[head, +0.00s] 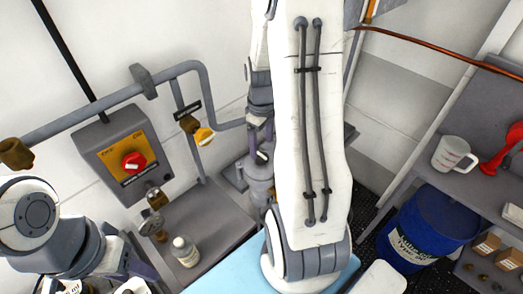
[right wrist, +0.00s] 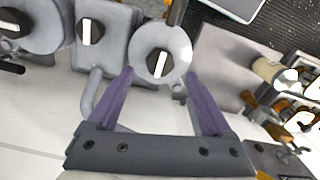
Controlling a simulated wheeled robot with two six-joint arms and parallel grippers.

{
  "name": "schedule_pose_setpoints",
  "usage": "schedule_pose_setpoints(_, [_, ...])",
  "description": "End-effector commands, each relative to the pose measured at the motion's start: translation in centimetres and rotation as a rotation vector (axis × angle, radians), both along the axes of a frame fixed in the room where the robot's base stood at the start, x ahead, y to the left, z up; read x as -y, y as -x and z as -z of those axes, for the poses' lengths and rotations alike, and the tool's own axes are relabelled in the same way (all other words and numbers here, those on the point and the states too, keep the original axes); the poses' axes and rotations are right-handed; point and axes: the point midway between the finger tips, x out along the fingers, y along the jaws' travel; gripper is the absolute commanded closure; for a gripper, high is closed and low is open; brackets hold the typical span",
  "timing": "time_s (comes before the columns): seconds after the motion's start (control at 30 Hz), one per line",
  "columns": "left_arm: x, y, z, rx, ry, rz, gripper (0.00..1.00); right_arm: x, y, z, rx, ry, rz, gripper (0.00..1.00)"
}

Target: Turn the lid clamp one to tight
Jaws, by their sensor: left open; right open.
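A grey round fitting (right wrist: 178,47) with a black knob (right wrist: 151,62) and white pointer bar sits between the fingertips of my right gripper (right wrist: 159,74) in the right wrist view. I cannot read a label to tell whether it is lid clamp one. The pointer is nearly upright in that view, leaning slightly right. The right fingers are open, and I see no grip on the knob. In the head view, my right gripper (head: 261,132) points down above a grey lidded pot (head: 260,190), partly hidden by my arm. My left gripper (head: 108,282) is open at the lower left, partly cut off.
Two similar black knobs (right wrist: 91,31) (right wrist: 10,22) lie left in the right wrist view. A grey box with a red knob (head: 134,162), pipes and a yellow valve (head: 204,136) line the wall. A bottle (head: 185,251) stands on the bench. A blue drum (head: 425,232) is at right.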

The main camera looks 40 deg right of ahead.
Motion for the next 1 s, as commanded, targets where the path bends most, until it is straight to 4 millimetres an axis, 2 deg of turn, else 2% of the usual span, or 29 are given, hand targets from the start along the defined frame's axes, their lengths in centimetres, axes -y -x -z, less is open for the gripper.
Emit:
schedule_pose_setpoints(0.13, [0.0, 0.0, -0.7, 0.0, 0.0, 0.001, 0.5, -0.1, 0.1, 2.5, -0.005, -0.003, 0.0, 0.16])
schedule_pose_setpoints(0.3, [0.0, 0.0, -1.0, 0.0, 0.0, 0.002, 0.5, -0.1, 0.0, 4.3, -0.002, -0.001, 0.0, 0.16])
schedule_pose_setpoints(0.67, [0.0, 0.0, -1.0, 0.0, 0.0, 0.002, 0.5, 0.0, 0.0, 4.8, 0.001, 0.001, 0.0, 0.16])
schedule_pose_setpoints(0.9, [0.0, 0.0, -1.0, 0.0, 0.0, 0.002, 0.5, 0.0, 0.0, 4.8, 0.001, 0.001, 0.0, 1.0])
schedule_pose_setpoints(1.0, [0.0, 0.0, -1.0, 0.0, 0.0, 0.002, 0.5, 0.0, 0.0, 4.8, 0.001, 0.001, 0.002, 1.0])
